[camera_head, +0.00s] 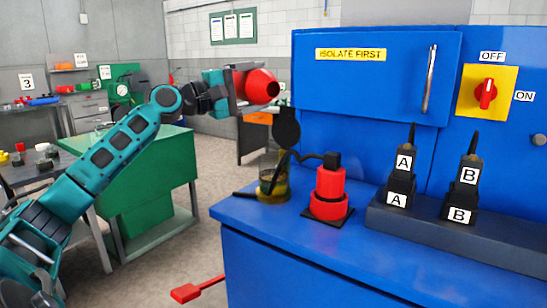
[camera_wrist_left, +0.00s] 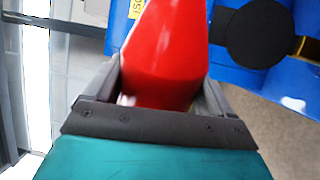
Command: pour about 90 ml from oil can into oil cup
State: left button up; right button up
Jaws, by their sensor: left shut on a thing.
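The oil can (camera_head: 260,86) is red and tapered. My left gripper (camera_head: 238,90) is shut on it and holds it in the air, tipped onto its side with its narrow end to the right. It also fills the middle of the left wrist view (camera_wrist_left: 165,55) between the two fingers. The oil cup (camera_head: 268,190) is a clear vessel with amber liquid in it, upright near the left edge of the blue bench. The can is well above the cup. I cannot make out a stream between them. My right gripper is not in view.
A black disc (camera_head: 287,127) on a thin arm stands between can and cup, partly in front of the cup. A red device (camera_head: 330,190) on a black plate stands right of the cup. Labelled A and B units (camera_head: 400,188) sit farther right. The blue cabinet (camera_head: 375,75) rises behind.

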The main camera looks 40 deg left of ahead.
pick_arm(q)
jog(key=shift+m, duration=0.3)
jog(key=shift+d+f+m+b, duration=0.1)
jog(key=shift+m+b, duration=0.2)
jog(key=shift+m, duration=0.2)
dwell(0.4)
jog(key=shift+r+n+p, duration=0.4)
jog(key=shift+n+p, duration=0.25)
jog(key=shift+n, duration=0.05)
notch_tip(320, 180, down, 2)
jog(key=shift+w+f+n+b, duration=0.1)
jog(key=shift+n+b, duration=0.6)
jog(key=shift+n, duration=0.3)
jog(key=shift+r+n+y, duration=0.3)
jog(key=shift+r+n, duration=0.1)
jog(key=shift+n, duration=0.1)
